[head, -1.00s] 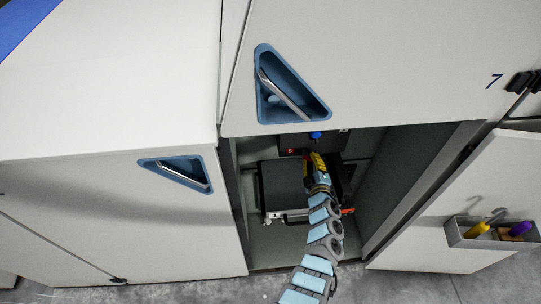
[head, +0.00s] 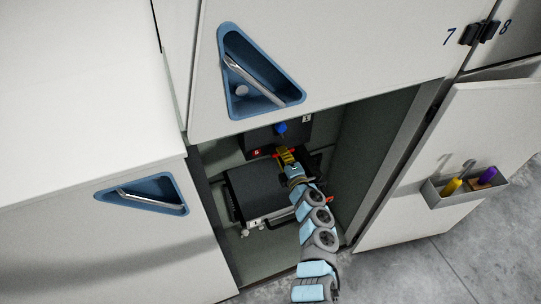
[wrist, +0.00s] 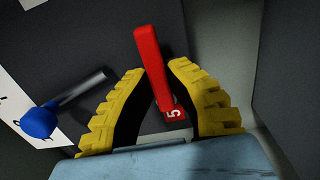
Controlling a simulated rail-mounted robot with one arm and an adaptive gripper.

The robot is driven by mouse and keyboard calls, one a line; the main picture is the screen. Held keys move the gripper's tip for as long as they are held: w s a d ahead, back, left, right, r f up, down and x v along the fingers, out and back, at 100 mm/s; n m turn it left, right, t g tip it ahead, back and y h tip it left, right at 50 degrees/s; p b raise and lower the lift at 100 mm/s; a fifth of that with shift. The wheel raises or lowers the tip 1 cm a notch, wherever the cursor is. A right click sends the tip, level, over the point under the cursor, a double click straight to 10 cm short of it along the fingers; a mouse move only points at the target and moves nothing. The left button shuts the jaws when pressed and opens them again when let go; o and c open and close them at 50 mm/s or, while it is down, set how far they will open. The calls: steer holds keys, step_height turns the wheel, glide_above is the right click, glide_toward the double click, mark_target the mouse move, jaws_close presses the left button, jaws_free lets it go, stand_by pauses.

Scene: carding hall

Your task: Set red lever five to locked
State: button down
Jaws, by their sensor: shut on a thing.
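The red lever five (wrist: 152,62) stands out from a dark panel in the wrist view. Its red label with a white 5 (wrist: 172,113) shows between the fingers. My gripper (wrist: 158,74) has its yellow fingers shut on the lever, one on each side, with the lever's end sticking out past the fingertips. In the head view my gripper (head: 285,154) reaches into the open lower compartment. There only a bit of red shows at its tips, and a red label 5 (head: 256,152) lies left of it.
A blue-knobbed lever (wrist: 40,121) is close to the left finger; it also shows in the head view (head: 281,128). A dark box (head: 262,190) lies below the panel. The open door (head: 455,150) at right carries a small tool tray (head: 437,195).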

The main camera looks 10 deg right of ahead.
stand_by(0.3)
steer(key=c, duration=1)
jaws_free()
steer(key=shift+c, duration=0.2)
steer(key=v, duration=1.2)
